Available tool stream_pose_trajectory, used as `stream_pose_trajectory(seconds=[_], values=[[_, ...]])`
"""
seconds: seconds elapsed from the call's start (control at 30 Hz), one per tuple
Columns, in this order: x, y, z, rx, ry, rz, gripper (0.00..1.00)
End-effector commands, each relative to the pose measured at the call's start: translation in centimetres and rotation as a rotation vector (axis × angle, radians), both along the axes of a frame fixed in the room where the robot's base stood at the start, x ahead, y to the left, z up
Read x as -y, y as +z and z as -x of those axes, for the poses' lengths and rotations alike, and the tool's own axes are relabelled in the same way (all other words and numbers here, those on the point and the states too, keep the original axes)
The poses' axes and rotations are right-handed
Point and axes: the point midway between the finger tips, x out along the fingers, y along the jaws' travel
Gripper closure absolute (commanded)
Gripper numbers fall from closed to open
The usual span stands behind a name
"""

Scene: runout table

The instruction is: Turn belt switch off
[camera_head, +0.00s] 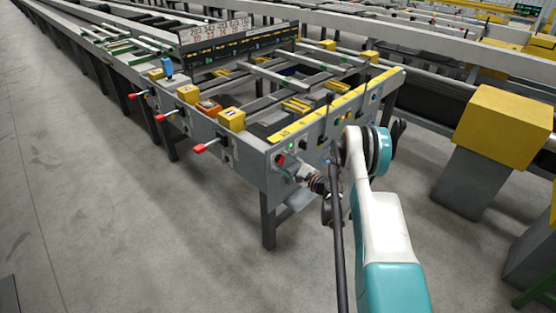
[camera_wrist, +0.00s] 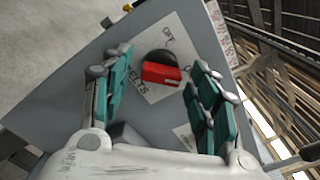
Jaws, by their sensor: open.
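The belt switch (camera_wrist: 160,74) is a red handle on a round black base, in the middle of the wrist view. It sits on a white label; "BELTS" reads at its lower left and what looks like "OFF" at its upper right. In the head view a small red knob (camera_head: 281,159) shows on the end panel of the table, just left of my gripper (camera_head: 308,178). In the wrist view my gripper (camera_wrist: 161,60) is open, with teal-padded fingers on either side of the switch. I see no contact; the exact gap is unclear.
The grey end panel (camera_wrist: 70,100) fills much of the wrist view. In the head view red levers (camera_head: 200,148) stick out along the table's left side. Yellow boxes (camera_head: 231,118) stand above them. The floor (camera_head: 150,240) at the left is clear.

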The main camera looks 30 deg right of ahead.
Motion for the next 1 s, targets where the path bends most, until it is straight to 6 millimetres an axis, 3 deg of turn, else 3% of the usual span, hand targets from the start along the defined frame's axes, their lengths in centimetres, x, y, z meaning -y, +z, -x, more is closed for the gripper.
stream_pose_trajectory(seconds=[0.27, 0.4, 0.47, 1.0], values=[[0.04, 0.01, 0.02, 0.0, -0.001, 0.0, 0.47], [0.03, 0.01, 0.01, 0.0, 0.0, 0.0, 0.79], [0.03, 0.01, 0.01, 0.0, 0.0, 0.0, 0.89], [0.0, 0.0, 0.01, 0.041, 0.0, 0.112, 0.89]])
